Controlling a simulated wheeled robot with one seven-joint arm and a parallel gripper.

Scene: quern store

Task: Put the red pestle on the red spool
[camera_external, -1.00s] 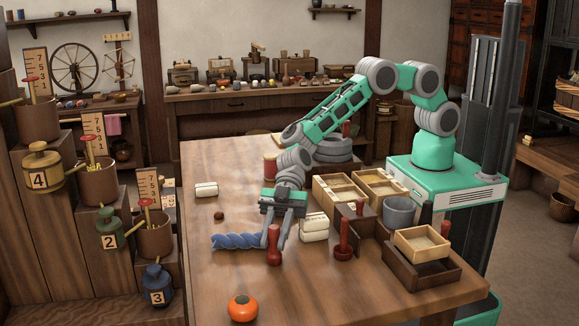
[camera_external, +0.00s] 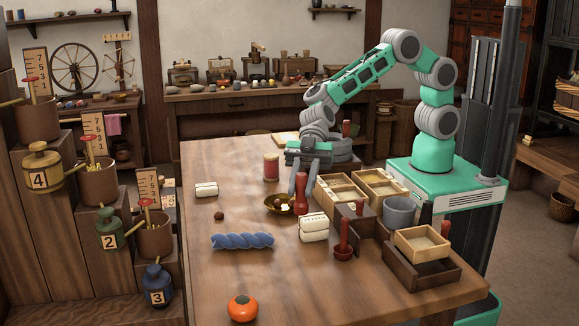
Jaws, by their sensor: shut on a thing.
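The red pestle (camera_external: 301,194) is upright in my gripper (camera_external: 310,178), whose jaws are closed around its upper part. It appears to be above the table, between a brass pan and a light wooden tray. The red spool (camera_external: 271,168), a short red cylinder with a pale top rim, stands upright on the table to the left of and behind my gripper. The spool is apart from the pestle, and its top looks bare.
The brass pan (camera_external: 281,204) and cream rolls (camera_external: 314,228) are close to the pestle. The blue twisted skein (camera_external: 242,241) lies in front. A second red-handled object (camera_external: 343,240) stands right. Light trays (camera_external: 341,204) are to the right.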

